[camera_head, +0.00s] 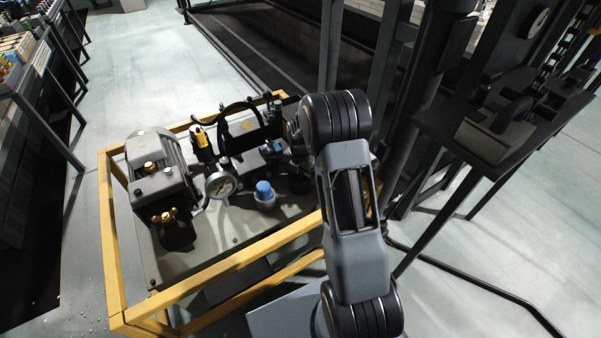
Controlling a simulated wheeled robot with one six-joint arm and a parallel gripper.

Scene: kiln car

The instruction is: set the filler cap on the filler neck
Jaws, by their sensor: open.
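A blue cap-like part (264,187) stands upright on the grey top of a machine unit, right of a round gauge. It sits over a paler round collar (265,202), which looks like the filler neck; I cannot tell whether it is seated or only resting there. A smaller blue spot (277,147) shows farther back, partly hidden among dark parts, and I cannot tell what it is. My arm fills the centre right, with its far end reaching behind the elbow toward the back of the unit. My gripper cannot be made out there.
A yellow frame rail (240,262) surrounds the unit. A pressure gauge (221,185), a grey motor (155,165) with brass fittings and a black hose (237,106) crowd its top. Dark posts (390,70) and a side table (505,125) stand right. Pale floor lies open at left.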

